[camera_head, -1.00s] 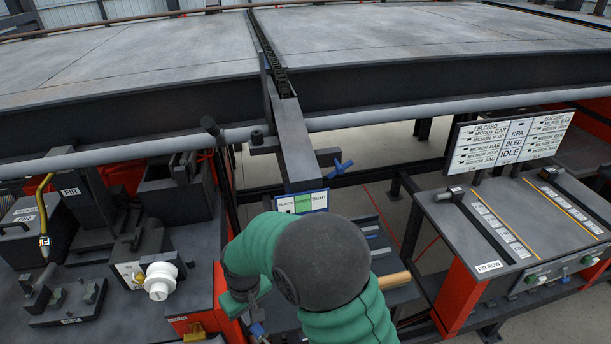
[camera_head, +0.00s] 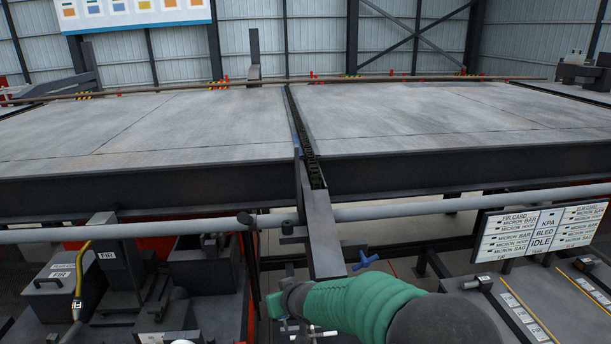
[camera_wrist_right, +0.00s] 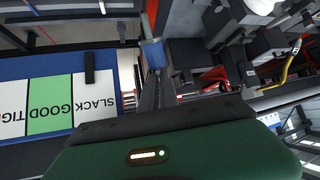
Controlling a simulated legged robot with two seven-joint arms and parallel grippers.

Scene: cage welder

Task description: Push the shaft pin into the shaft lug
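My right arm enters the head view from the bottom right in a green sleeve. Its gripper (camera_head: 300,326) is at the bottom edge, below the dark beam, partly cut off. In the right wrist view, a dark upright bar with a small blue block (camera_wrist_right: 153,53) stands in front of the green wrist housing; I cannot tell whether the gripper holds it. A blue handle (camera_head: 365,260) shows beside the dark beam's lower end in the head view. I cannot clearly make out the shaft pin or shaft lug. My left gripper is out of view.
A SLACK/GOOD/TIGHT gauge board (camera_wrist_right: 47,104) is upside down, close beside the wrist. A dark beam (camera_head: 322,235) with a chain runs down from the wide grey table (camera_head: 430,120). A long pipe (camera_head: 420,209) crosses the front. Machinery stands left, a labelled console right.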

